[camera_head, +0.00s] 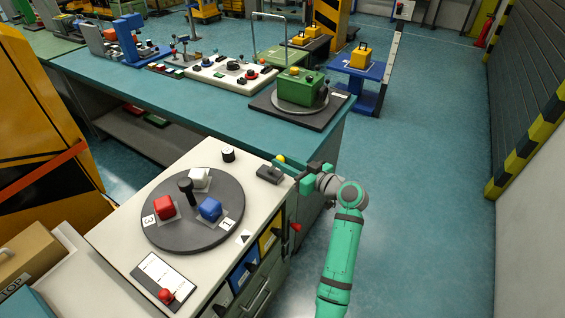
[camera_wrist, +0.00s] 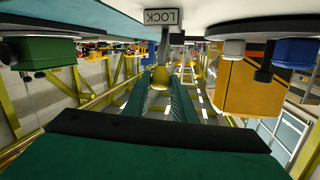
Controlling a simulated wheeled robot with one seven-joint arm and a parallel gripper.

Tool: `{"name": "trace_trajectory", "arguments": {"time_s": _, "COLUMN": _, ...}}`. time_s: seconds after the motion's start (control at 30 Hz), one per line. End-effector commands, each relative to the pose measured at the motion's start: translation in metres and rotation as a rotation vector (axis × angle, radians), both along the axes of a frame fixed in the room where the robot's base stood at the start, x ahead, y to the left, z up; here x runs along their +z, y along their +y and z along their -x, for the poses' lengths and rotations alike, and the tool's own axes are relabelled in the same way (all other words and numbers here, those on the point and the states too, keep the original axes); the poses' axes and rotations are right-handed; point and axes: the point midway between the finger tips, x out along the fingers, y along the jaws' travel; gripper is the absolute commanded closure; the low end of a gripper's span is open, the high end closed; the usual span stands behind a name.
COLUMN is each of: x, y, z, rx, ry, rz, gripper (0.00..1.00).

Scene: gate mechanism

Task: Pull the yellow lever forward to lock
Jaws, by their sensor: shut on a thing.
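The yellow lever (camera_head: 280,159) stands at the back right corner of the white cabinet top, on a small dark grey base (camera_head: 269,175). My gripper (camera_head: 288,169) reaches in from the right, beside the cabinet's edge. In the wrist view, which is upside down, the fingers of my gripper (camera_wrist: 160,88) close on the lever's yellow knob (camera_wrist: 159,76). A plate reading LOCK (camera_wrist: 161,17) shows beyond the knob. The fingers partly hide the knob and the shaft, so the lever's exact tilt is hard to tell.
A dark turntable (camera_head: 190,238) with red, white and blue blocks and a black post fills the cabinet top. A small black knob (camera_head: 228,155) stands left of the lever. A teal workbench (camera_head: 200,112) lies behind. The floor on the right is clear.

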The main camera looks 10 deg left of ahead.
Motion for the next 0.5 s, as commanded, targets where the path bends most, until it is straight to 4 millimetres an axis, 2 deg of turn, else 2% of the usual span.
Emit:
{"name": "trace_trajectory", "arguments": {"time_s": 0.07, "x": -0.0004, "y": -0.001, "z": -0.0003, "rx": -0.002, "ry": 0.001, "rz": 0.0, "gripper": 1.0}}
{"name": "trace_trajectory", "arguments": {"time_s": 0.1, "x": -0.0004, "y": -0.0011, "z": -0.0002, "rx": -0.002, "ry": 0.001, "rz": 0.0, "gripper": 0.72}}
{"name": "trace_trajectory", "arguments": {"time_s": 0.17, "x": -0.0005, "y": -0.001, "z": -0.0002, "rx": -0.002, "ry": 0.001, "rz": 0.0, "gripper": 0.57}}
{"name": "trace_trajectory", "arguments": {"time_s": 0.5, "x": 0.0, "y": -0.0012, "z": 0.0012, "rx": 0.0, "ry": 0.001, "rz": 0.001, "gripper": 0.57}}
